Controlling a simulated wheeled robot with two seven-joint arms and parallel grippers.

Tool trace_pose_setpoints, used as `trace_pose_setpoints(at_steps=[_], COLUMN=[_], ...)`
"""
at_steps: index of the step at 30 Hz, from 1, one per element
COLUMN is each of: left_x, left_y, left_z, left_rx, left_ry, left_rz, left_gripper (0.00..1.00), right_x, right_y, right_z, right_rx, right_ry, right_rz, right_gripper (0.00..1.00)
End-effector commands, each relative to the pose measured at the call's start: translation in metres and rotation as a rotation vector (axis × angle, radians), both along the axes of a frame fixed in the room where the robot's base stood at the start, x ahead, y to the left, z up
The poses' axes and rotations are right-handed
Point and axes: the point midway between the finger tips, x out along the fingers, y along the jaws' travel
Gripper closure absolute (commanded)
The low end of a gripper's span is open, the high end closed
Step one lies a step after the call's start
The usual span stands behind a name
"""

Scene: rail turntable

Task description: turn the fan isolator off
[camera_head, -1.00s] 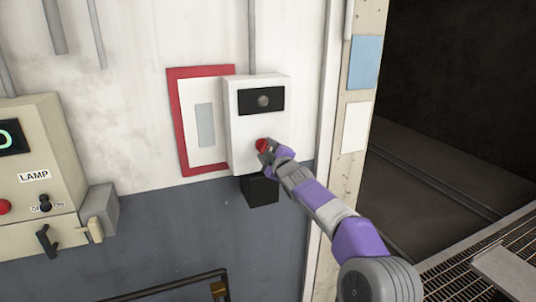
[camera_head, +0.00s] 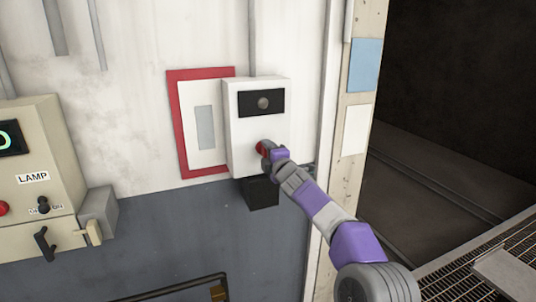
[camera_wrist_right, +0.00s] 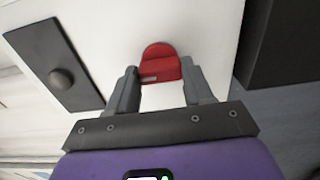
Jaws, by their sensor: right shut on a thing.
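The fan isolator appears to be the white box (camera_head: 240,130) on the wall, with a black panel and a round grey lamp or button above and a red knob (camera_head: 261,147) below. My right gripper (camera_head: 268,149) is at the knob and covers part of it in the head view. In the right wrist view, the red knob (camera_wrist_right: 161,62) sits between the two grey fingers of my right gripper (camera_wrist_right: 163,82), which is shut on it. A pale mark shows on the knob's near edge. My left gripper is not in view.
A red-framed panel (camera_head: 184,125) is left of the box, and a black block (camera_head: 261,193) is below it. A beige LAMP box (camera_head: 45,155) with a switch and levers stands at far left. A dark opening and grating (camera_head: 450,283) lie at right.

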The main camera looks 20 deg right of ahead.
Motion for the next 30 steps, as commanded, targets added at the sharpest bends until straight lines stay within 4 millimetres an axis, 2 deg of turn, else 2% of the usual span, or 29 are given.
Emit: trace_pose_setpoints(at_steps=[11,12,16,25,30], left_x=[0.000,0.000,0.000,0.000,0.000], left_y=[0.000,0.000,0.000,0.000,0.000], left_z=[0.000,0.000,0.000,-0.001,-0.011], left_rx=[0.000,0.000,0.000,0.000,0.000], left_ry=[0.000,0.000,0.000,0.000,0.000], left_rz=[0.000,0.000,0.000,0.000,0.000], left_gripper=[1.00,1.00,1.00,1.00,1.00], right_x=[0.000,0.000,0.000,-0.001,-0.014], right_y=[0.000,0.000,0.000,0.000,0.001], right_z=[0.000,0.000,0.000,0.000,-0.001], right_rx=[-0.009,-0.009,-0.008,-0.006,-0.006], right_ry=[0.001,0.001,0.000,0.000,-0.003], right_rz=[0.000,0.000,0.000,0.000,0.001], right_gripper=[0.79,0.44,0.24,0.23,0.23])
